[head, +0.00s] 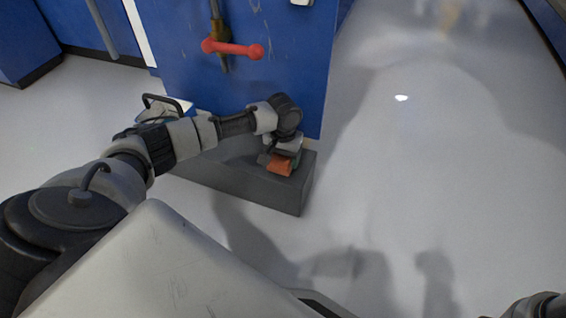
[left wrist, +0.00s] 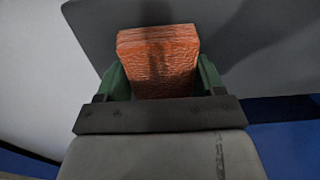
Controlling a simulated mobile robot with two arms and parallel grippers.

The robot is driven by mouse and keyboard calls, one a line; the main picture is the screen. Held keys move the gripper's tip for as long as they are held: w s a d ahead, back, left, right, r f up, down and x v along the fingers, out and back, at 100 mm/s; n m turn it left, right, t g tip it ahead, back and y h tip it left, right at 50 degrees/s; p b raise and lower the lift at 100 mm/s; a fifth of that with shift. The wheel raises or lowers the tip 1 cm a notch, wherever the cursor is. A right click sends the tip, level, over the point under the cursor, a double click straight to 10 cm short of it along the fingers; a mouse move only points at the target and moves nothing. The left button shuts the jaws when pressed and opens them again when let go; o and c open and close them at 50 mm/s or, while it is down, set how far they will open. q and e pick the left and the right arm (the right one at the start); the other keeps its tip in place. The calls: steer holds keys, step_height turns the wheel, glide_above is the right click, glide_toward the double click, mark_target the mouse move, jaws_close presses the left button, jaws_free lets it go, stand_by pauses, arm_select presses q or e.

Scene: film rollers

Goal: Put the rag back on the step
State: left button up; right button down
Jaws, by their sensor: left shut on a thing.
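The rag is an orange folded block (head: 281,165) at the right end of the dark grey step (head: 240,184) in the head view. It also shows in the left wrist view (left wrist: 158,62), between the green fingers of my left gripper (left wrist: 158,85). My left gripper (head: 284,155) is shut on the rag and points down over the step. The rag is at or just above the step's top; I cannot tell whether it touches. The wrist hides part of the rag in the head view. A bit of my right arm shows at the bottom right corner, but its gripper is not in view.
A blue cabinet (head: 290,70) with a red-handled valve (head: 232,48) stands right behind the step. An object with a dark handle (head: 165,104) is at the step's left end, partly behind my arm. The pale floor (head: 430,190) to the right is clear.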

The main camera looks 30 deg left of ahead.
arm_select(q)
steer(key=shift+p, duration=0.3)
steer(key=o, duration=0.8)
steer(key=shift+f, duration=0.15)
